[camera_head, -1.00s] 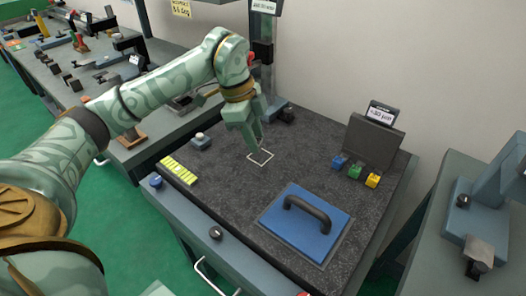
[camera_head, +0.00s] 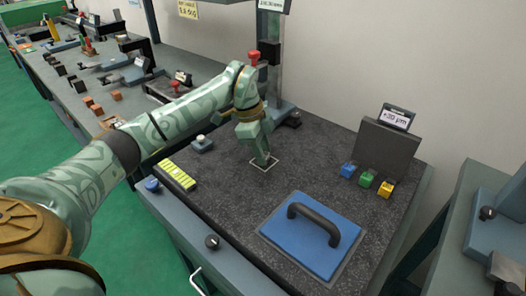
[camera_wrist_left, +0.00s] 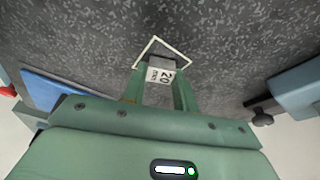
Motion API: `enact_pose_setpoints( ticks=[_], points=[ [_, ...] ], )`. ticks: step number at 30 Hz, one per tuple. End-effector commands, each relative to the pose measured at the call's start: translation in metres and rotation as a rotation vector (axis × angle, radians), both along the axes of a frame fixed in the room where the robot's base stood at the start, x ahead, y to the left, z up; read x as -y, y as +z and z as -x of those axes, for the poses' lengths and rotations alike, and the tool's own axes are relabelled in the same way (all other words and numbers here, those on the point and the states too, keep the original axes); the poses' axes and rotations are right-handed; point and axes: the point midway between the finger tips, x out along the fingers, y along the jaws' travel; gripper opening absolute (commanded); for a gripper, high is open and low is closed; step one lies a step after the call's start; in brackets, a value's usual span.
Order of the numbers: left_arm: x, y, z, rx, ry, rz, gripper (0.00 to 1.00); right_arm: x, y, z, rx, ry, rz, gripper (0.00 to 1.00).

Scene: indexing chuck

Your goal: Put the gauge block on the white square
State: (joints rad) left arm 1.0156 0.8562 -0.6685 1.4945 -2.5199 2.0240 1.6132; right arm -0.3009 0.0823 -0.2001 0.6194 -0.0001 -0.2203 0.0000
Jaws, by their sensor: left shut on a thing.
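The gauge block (camera_wrist_left: 160,73) is a small grey block with a white face marked "20". It shows in the left wrist view between the fingers of my left gripper (camera_wrist_left: 158,85), which is shut on it. The white square (camera_head: 264,164) is a thin white outline on the dark granite plate (camera_head: 225,185). In the head view my left gripper (camera_head: 262,157) points down with its tips over the square. In the wrist view the outline (camera_wrist_left: 178,48) shows around and beyond the block. I cannot tell whether the block touches the plate. My right gripper is not in view.
A blue pad (camera_head: 300,243) with a black handle lies at the front right. A grey display stand (camera_head: 388,150) and blue, green and yellow blocks (camera_head: 367,179) are at the right. A yellow strip (camera_head: 178,175) lies at the left edge. A measuring column (camera_head: 270,60) stands behind.

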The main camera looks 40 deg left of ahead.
Motion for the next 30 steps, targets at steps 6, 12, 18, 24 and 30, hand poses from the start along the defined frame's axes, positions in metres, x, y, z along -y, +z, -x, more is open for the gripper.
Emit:
enact_pose_setpoints(
  ticks=[6, 12, 18, 24, 30],
  points=[
    [0.000, -0.002, 0.000, 0.000, 0.000, 0.000, 0.50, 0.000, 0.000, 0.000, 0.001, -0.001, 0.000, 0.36],
    [0.000, -0.002, 0.000, 0.000, 0.000, 0.000, 0.50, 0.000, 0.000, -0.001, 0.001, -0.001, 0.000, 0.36],
    [-0.002, 0.011, 0.001, 0.003, 0.001, -0.001, 0.50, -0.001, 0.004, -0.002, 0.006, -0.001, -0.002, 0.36],
    [-0.014, 0.058, 0.004, 0.007, 0.002, -0.001, 0.50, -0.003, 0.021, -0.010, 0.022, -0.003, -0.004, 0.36],
    [-0.025, 0.099, 0.008, 0.005, 0.000, -0.001, 0.50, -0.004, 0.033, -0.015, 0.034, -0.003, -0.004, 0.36]
  ],
)
